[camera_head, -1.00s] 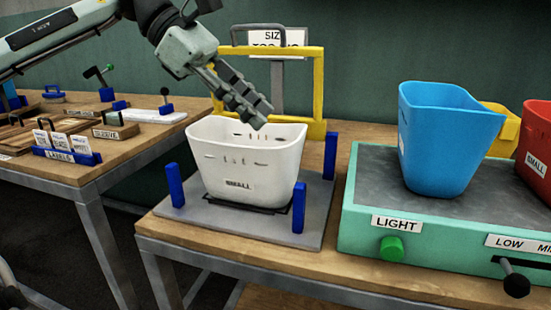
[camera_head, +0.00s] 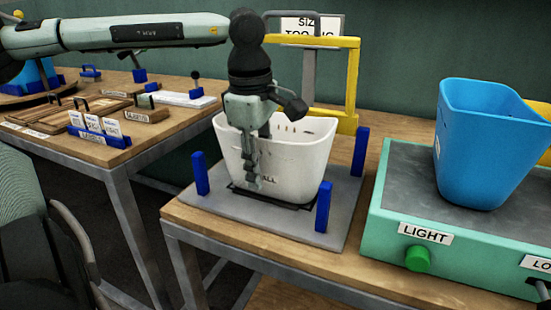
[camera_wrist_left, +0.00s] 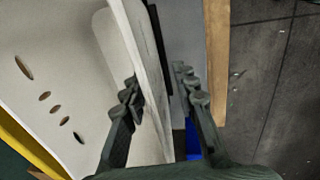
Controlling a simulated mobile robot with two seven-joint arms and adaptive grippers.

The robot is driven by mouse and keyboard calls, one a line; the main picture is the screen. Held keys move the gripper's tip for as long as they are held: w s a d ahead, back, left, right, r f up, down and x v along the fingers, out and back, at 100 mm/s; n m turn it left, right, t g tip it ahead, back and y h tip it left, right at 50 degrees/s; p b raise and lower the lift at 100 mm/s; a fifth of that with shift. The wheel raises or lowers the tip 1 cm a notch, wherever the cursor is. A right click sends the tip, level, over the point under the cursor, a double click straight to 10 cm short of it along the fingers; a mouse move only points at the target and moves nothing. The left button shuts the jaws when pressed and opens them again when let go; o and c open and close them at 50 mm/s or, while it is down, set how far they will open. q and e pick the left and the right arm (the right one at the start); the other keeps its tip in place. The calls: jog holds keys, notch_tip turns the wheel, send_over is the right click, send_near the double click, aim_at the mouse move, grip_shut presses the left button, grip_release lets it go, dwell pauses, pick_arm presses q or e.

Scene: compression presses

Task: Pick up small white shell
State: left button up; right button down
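The small white shell (camera_head: 308,160), a tapered open-topped tub, stands upright on a grey plate (camera_head: 330,222) between blue posts. My left gripper (camera_head: 257,170) points down at its near wall and covers part of its label. In the left wrist view the shell (camera_wrist_left: 85,35) fills the left side, with its slotted inside showing. There my left gripper (camera_wrist_left: 160,93) straddles the wall, one finger inside and one outside. The fingers are open, with a visible gap between the outer finger and the wall. My right gripper is not in view.
Blue posts (camera_head: 323,206) and a yellow frame (camera_head: 352,90) surround the shell. A blue shell (camera_head: 485,150) stands on the green-sided scale (camera_head: 395,215) to the right. A second bench (camera_head: 150,145) with small tools stands left, across a gap.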

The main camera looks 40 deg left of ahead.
aim_at(264, 195)
pick_arm(q)
jog(key=shift+w+f, duration=0.15)
jog(key=shift+f, duration=0.6)
jog(key=shift+w+f, duration=0.15)
jog(key=shift+f, duration=0.6)
jog(key=shift+c, duration=0.3)
grip_shut()
